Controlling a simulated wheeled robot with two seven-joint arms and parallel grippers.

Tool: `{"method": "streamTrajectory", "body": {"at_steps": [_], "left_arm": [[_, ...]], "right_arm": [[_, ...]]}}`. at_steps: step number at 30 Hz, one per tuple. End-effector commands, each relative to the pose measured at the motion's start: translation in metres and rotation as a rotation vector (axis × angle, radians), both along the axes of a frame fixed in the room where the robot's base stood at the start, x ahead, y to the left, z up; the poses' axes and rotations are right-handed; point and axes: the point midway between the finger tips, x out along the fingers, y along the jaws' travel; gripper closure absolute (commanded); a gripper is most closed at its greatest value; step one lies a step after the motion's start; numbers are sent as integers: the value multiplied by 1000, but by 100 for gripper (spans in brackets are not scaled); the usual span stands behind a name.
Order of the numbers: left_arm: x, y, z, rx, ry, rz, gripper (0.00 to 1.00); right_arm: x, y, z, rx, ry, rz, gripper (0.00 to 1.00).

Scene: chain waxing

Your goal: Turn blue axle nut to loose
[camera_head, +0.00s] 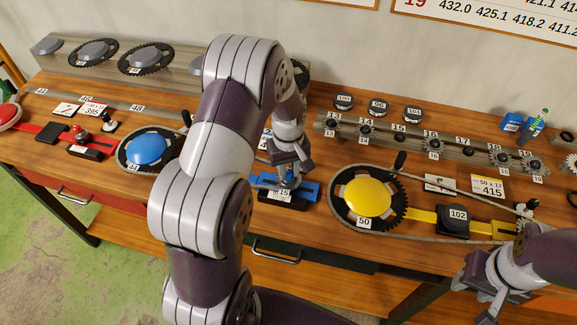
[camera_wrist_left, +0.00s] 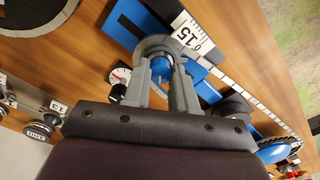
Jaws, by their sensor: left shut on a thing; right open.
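The blue axle nut (camera_wrist_left: 161,68) shows between the fingers of my left gripper (camera_wrist_left: 166,80) in the left wrist view, and the fingers are shut on it. In the head view my left gripper (camera_head: 289,172) reaches down over the blue slide rail (camera_head: 310,190), by the block marked 15 (camera_head: 284,195). The nut is mostly hidden there by the gripper. The turn of the nut cannot be read. A blue-centred chainring (camera_head: 147,148) sits to the left of my left arm. My right gripper (camera_head: 478,292) is open and empty near the table's front right.
A yellow-centred chainring marked 50 (camera_head: 363,197) with a chain lies right of my left gripper. A yellow rail (camera_head: 486,226) carries a block marked 102 (camera_head: 457,217). A rack of small sprockets (camera_head: 440,149) stands behind. A small dial (camera_wrist_left: 120,75) is close beside my left fingers.

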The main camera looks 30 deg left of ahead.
Motion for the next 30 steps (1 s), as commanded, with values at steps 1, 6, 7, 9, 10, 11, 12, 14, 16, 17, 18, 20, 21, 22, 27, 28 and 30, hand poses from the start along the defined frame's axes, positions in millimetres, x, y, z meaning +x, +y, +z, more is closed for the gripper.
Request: {"method": "streamTrajectory", "body": {"at_steps": [1,6,7,9,10,11,12,14,16,17,18,20,21,22,27,28,30], "left_arm": [[0,0,1,-1,2,41,100],[0,0,1,0,1,202,100],[0,0,1,0,1,231,100],[0,0,1,0,1,297,100],[0,0,1,0,1,325,100],[0,0,1,0,1,354,100],[0,0,1,0,1,391,100],[0,0,1,1,1,445,100],[0,0,1,1,2,507,100],[0,0,1,1,2,532,100],[0,0,1,1,2,564,100],[0,0,1,1,2,610,100],[0,0,0,0,1,638,100],[0,0,0,1,0,659,100],[0,0,0,1,0,754,100],[0,0,0,1,0,768,100],[0,0,0,1,0,795,100]], "right_arm": [[0,0,2,0,0,0,57],[0,0,5,0,0,0,57],[0,0,5,0,0,0,57],[0,0,6,0,0,0,57],[0,0,6,0,0,0,57],[0,0,7,0,0,0,57],[0,0,7,0,0,0,57],[0,0,8,0,0,0,57],[0,0,9,0,0,0,57],[0,0,9,0,0,0,57],[0,0,9,0,0,0,57],[0,0,10,0,0,0,57],[0,0,10,0,0,0,57],[0,0,11,0,0,0,57],[0,0,12,0,0,0,57],[0,0,12,0,0,0,57],[0,0,12,0,0,0,57]]}}
